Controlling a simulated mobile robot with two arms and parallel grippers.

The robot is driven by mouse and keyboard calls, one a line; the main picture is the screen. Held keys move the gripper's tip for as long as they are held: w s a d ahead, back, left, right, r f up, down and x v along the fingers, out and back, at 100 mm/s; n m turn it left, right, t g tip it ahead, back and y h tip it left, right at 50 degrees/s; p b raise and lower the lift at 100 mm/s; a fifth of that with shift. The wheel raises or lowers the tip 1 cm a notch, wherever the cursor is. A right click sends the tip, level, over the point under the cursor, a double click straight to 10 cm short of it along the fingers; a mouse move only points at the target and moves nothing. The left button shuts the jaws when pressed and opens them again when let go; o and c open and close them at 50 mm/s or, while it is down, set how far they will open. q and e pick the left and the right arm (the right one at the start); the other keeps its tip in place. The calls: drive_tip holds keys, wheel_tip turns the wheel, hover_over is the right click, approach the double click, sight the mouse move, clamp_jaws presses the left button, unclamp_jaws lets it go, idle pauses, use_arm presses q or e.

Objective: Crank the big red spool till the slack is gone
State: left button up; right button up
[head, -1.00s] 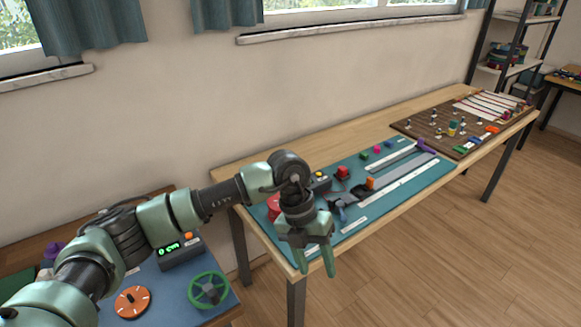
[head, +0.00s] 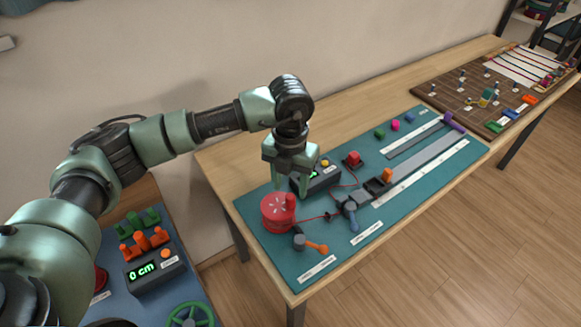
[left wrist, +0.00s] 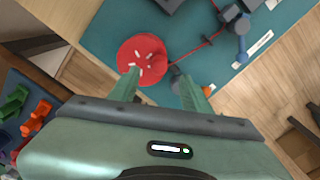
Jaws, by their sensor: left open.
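The big red spool (head: 272,214) stands at the left end of the teal mat, with an upright red knob (head: 291,201) on its top. A red cord (head: 312,219) runs from it to the right, toward a grey-blue clamp-like part (head: 350,208). My left gripper (head: 290,186) is open, pointing down above and slightly behind the spool, with nothing between its fingers. In the left wrist view the spool (left wrist: 141,57) lies ahead of the open fingers (left wrist: 160,90), near the left fingertip. I cannot tell whether they touch. My right gripper is out of view.
A display box (head: 316,178) sits just behind the spool, partly hidden by my gripper. An orange-ended lever (head: 312,246) is in front. The teal mat (head: 262,246) also carries long rails and small blocks. A blue station with a "0 cm" display (head: 143,271) is at left.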

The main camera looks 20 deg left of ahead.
sight(290, 196)
use_arm(q)
drive_tip(key=shift+s+f, duration=0.2)
drive_tip(key=shift+f, duration=0.5)
drive_tip(key=f, duration=0.1)
drive_tip(key=f+p, duration=0.1)
drive_tip(key=shift+w+a+f, duration=0.1)
drive_tip(key=shift+w+f, duration=0.1)
drive_tip(key=shift+f, duration=0.1)
drive_tip(key=shift+w+f, duration=0.1)
drive_tip(key=shift+f, duration=0.65)
drive_tip(key=shift+c, duration=1.2)
clamp_jaws()
drive_tip(key=c, duration=0.6)
unclamp_jaws()
clamp_jaws()
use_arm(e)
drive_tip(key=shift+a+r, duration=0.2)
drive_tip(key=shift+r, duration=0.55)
